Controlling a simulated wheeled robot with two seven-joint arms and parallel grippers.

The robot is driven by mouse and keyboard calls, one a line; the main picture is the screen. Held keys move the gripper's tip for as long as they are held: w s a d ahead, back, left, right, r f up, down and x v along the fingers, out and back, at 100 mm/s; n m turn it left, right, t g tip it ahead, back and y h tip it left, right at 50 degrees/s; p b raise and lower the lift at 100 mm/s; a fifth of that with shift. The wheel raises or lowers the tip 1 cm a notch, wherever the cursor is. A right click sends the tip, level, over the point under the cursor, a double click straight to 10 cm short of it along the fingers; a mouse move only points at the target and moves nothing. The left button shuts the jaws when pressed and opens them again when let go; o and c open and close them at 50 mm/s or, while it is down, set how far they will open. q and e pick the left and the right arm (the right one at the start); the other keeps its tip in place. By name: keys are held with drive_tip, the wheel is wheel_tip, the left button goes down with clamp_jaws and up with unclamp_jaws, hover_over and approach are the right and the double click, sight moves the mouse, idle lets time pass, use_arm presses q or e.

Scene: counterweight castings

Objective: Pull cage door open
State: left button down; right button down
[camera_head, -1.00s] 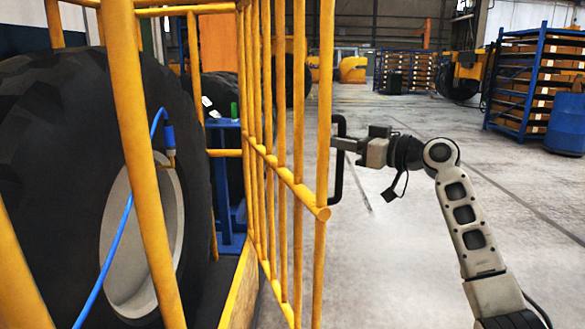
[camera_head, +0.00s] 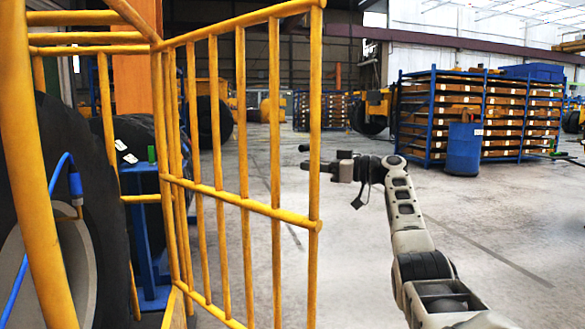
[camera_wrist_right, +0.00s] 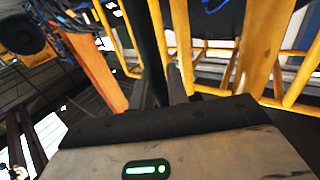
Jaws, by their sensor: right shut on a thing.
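The yellow barred cage door (camera_head: 265,208) stands out at an angle from the cage frame (camera_head: 90,45) in the head view, its free edge at the right. My right gripper (camera_head: 327,168) is at that free edge, shut on the door's black handle. In the head view the handle is mostly hidden; only a small dark end shows. In the right wrist view the dark handle (camera_wrist_right: 146,50) rises between the fingers of my right gripper (camera_wrist_right: 162,92), beside yellow bars. My left gripper is not in view.
A large tyre (camera_head: 75,200) with a blue hose stands inside the cage, near a blue stand (camera_head: 150,260). A blue barrel (camera_head: 463,148) and a blue rack of boxes (camera_head: 480,105) stand at the back right. The grey floor (camera_head: 350,270) right of the door is clear.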

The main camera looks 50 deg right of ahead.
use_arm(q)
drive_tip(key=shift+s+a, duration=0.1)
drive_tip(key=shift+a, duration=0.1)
use_arm(e)
drive_tip(key=shift+d, duration=0.3)
drive_tip(key=c, duration=1.4)
unclamp_jaws()
drive_tip(key=shift+c, duration=0.2)
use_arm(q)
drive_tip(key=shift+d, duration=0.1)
